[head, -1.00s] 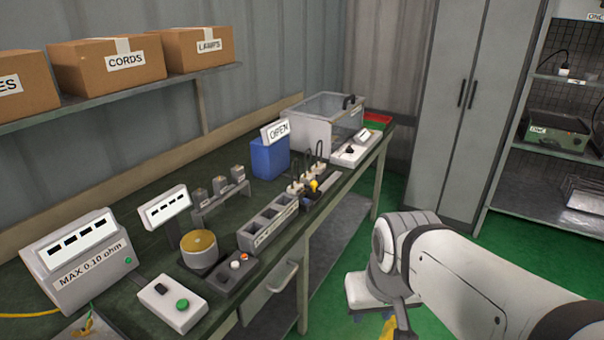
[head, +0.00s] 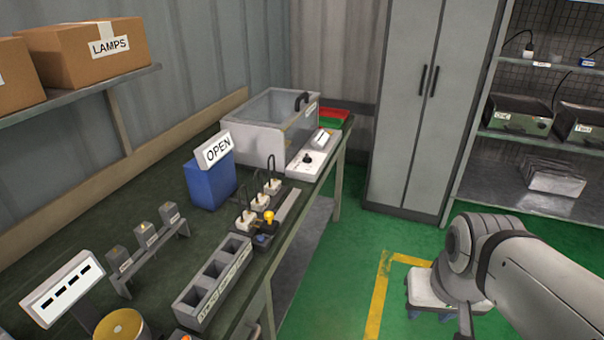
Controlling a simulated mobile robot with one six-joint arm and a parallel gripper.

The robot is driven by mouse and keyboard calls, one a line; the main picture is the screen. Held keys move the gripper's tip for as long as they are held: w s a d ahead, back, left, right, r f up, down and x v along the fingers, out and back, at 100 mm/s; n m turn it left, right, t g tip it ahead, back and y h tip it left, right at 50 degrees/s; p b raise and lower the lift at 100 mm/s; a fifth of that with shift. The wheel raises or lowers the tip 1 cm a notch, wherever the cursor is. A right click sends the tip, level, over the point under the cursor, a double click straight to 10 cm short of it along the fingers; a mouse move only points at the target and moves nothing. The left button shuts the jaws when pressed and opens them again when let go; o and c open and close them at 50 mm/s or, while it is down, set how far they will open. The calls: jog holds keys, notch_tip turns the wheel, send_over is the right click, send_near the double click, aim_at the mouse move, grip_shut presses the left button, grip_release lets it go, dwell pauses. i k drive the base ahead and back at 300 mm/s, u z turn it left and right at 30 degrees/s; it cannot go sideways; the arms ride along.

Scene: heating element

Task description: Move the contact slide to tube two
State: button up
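A small yellow-topped knob (head: 268,216) stands on a dark rail (head: 287,205) at the front edge of the bench, which looks like the contact slide. Several white plug-like pieces with black leads (head: 248,219) stand in a row behind it. I cannot tell which of these parts is tube two. My arm (head: 515,270) reaches in from the right, over the green floor and well apart from the bench. My gripper is at the lower end of the arm, and its fingers cannot be made out. Nothing is visibly held.
A grey cabinet (head: 415,110) stands behind. Green floor lies open between bench and arm.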

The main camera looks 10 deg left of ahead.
aim_at(269, 225)
jog(key=u, duration=0.1)
jog(key=i, duration=1)
jog(key=u, duration=0.75)
